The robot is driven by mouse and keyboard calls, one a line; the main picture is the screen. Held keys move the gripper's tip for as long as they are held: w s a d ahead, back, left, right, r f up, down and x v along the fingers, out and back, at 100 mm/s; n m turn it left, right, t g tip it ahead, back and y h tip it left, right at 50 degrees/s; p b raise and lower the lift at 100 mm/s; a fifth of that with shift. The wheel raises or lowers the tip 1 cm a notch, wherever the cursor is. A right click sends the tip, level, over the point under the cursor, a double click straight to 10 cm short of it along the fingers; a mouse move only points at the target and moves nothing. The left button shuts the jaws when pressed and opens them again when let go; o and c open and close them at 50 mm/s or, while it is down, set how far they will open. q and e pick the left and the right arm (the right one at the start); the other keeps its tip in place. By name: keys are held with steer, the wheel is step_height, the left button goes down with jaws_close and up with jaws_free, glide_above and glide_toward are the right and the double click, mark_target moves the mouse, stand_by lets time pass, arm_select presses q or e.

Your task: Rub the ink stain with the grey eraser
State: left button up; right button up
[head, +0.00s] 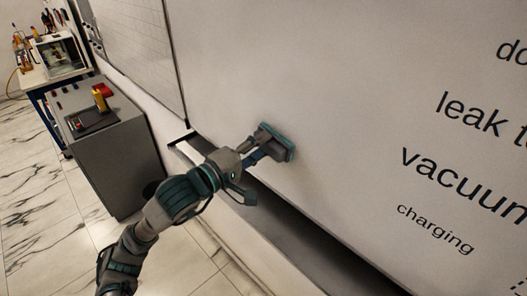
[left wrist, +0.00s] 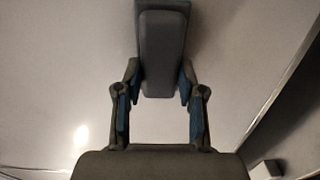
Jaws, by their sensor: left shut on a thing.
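The grey eraser (head: 275,142) with a teal edge is at the whiteboard (head: 330,90), close above the board's lower ledge. My left gripper (head: 254,154) is shut on it. In the left wrist view the eraser (left wrist: 162,55) stands upright between the two fingers of my left gripper (left wrist: 161,90), with the pale board behind it. I cannot tell whether the eraser touches the board. No ink stain shows in either view; printed or written words such as "vacuum" (head: 463,180) are on the board to the right. My right gripper is not in view.
A dark ledge (head: 300,235) runs along the board's bottom. The marble floor (head: 40,220) is clear.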

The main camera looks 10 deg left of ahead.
arm_select(q)
steer(key=shift+w+a+b, duration=0.3)
steer(key=shift+w+a, duration=0.7)
steer(key=shift+a, duration=0.25)
steer(key=shift+w+a+b, duration=0.3)
steer(key=shift+w+a, duration=0.7)
steer(key=shift+a, duration=0.3)
steer(key=shift+w+a+b, duration=0.3)
steer(key=shift+w+a, duration=0.7)
steer(key=shift+a, duration=0.25)
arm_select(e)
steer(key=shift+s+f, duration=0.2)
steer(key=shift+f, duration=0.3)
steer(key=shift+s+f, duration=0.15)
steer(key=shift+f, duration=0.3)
arm_select(q)
steer(key=shift+s+a+f, duration=0.15)
steer(key=shift+s+a, duration=0.15)
steer(key=b+v, duration=0.2)
steer(key=v, duration=0.3)
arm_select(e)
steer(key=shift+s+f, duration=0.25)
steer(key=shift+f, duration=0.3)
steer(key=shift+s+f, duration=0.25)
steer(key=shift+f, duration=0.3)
